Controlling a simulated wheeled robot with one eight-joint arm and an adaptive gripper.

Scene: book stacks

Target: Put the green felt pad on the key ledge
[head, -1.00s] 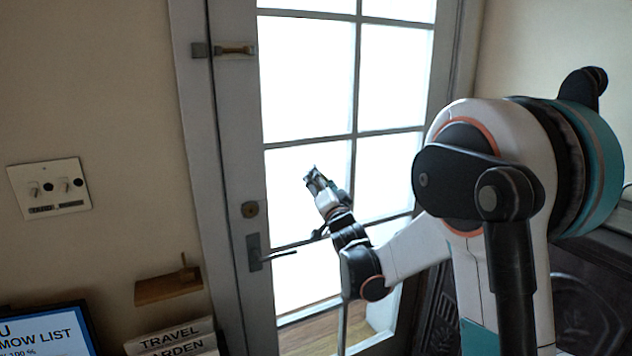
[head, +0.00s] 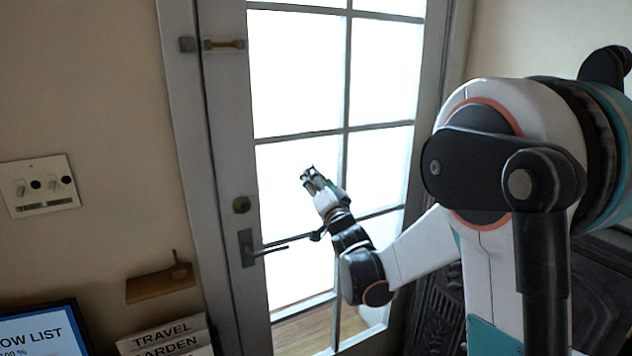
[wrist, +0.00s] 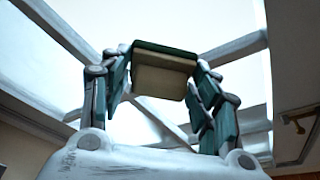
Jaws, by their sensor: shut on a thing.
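My gripper (head: 308,174) is raised in front of the bright glass door in the head view. In the wrist view my gripper (wrist: 160,78) is shut on a small flat block with a dark green edge and a tan face, the green felt pad (wrist: 165,80). The pad is too small to make out clearly in the head view. The key ledge (head: 160,285) is a small brown wooden shelf on the wall left of the door, with a small upright peg at its right. It is lower and to the left of my gripper, well apart from it.
The door has a lever handle (head: 262,250) between my gripper and the ledge, and a latch (head: 222,44) higher up. A switch plate (head: 40,186) is on the wall above the ledge. A screen (head: 42,332) and lettered signs (head: 165,335) are below it.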

